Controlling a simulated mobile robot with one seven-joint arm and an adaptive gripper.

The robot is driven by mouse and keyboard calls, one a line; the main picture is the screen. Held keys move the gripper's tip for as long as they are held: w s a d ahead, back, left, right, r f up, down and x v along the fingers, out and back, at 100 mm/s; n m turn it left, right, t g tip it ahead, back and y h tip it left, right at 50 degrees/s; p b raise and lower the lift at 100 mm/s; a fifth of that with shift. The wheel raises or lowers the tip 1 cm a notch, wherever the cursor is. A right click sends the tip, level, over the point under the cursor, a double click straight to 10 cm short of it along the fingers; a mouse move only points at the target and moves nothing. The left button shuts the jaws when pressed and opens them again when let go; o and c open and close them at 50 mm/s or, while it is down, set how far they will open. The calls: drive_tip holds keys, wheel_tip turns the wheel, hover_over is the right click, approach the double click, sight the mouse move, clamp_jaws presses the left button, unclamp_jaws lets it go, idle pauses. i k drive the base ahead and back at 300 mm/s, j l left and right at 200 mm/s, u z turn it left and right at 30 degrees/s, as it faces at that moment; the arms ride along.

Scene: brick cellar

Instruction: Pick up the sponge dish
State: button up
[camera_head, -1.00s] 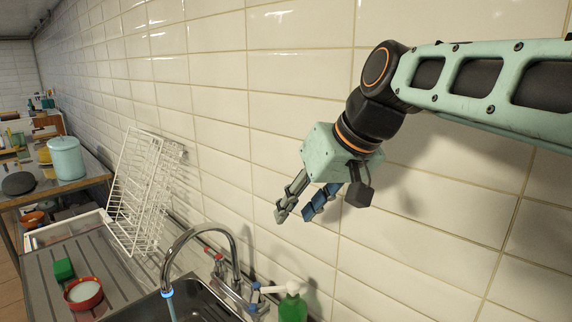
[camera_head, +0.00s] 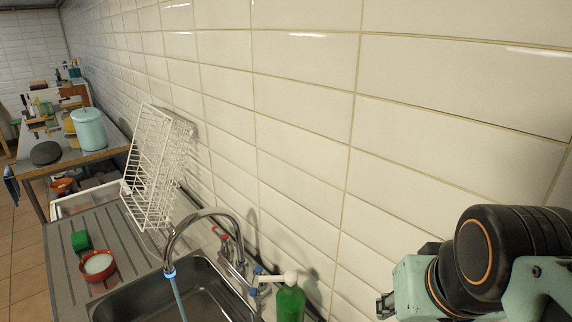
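A small round red dish (camera_head: 98,265) with a white inside stands on the grooved drainboard left of the sink; it looks like the sponge dish, though I cannot be sure. A green block (camera_head: 81,241), probably a sponge, is just behind it on the drainboard. My gripper (camera_head: 385,305) is at the lower right by the tiled wall, far to the right of the dish and apart from it. Only a bit of one finger shows, and the rest is hidden or out of frame. I cannot see whether it is open or holds anything.
The sink basin (camera_head: 205,292) and curved tap (camera_head: 203,216), with water running, lie between my gripper and the dish. A green bottle (camera_head: 290,302) stands right of the sink. A white wire rack (camera_head: 150,165) leans at the wall. A table (camera_head: 100,155) stands beyond.

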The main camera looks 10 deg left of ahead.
sight(98, 265)
drive_tip(key=j+u, duration=0.1)
drive_tip(key=u, duration=1.75)
